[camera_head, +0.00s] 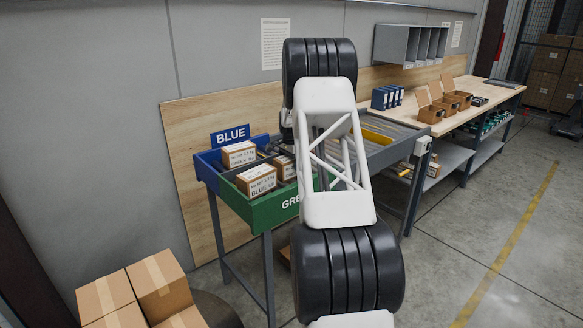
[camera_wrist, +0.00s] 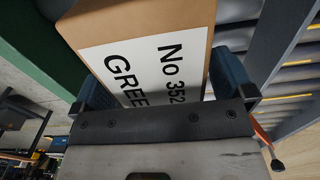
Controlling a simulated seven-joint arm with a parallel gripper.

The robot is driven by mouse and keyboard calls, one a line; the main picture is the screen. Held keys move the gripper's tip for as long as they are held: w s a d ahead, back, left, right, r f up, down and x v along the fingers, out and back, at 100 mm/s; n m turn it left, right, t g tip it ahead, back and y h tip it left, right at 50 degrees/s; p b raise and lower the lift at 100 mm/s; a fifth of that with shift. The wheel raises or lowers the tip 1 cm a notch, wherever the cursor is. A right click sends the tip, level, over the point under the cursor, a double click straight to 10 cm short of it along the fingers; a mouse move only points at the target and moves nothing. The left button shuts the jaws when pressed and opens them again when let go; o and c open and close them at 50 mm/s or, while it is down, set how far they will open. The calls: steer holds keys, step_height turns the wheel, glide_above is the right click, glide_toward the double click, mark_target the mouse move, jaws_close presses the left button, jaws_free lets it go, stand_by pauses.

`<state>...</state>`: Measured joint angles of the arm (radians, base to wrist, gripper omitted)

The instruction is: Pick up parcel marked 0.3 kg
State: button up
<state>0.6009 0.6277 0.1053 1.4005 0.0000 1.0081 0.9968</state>
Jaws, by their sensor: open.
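In the wrist view a brown parcel (camera_wrist: 140,22) with a white label lies between the two dark blue fingers of my gripper (camera_wrist: 165,85). The label reads "No 352" and part of "GREEN"; no weight shows there. The jaws are open, one finger on each side of the parcel; I cannot tell whether they touch it. In the head view my arm hides the gripper.
The blue tray (camera_head: 208,172) and green tray (camera_head: 262,215) adjoin at the left end of a grey roller table. A workbench (camera_head: 462,118) with open boxes and blue binders stands to the right. Stacked cartons (camera_head: 135,292) are at the lower left. The floor at right is clear.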

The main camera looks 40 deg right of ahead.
steer(key=shift+c, duration=0.5)
steer(key=c, duration=1)
steer(key=shift+r, duration=0.15)
steer(key=shift+r, duration=4.9)
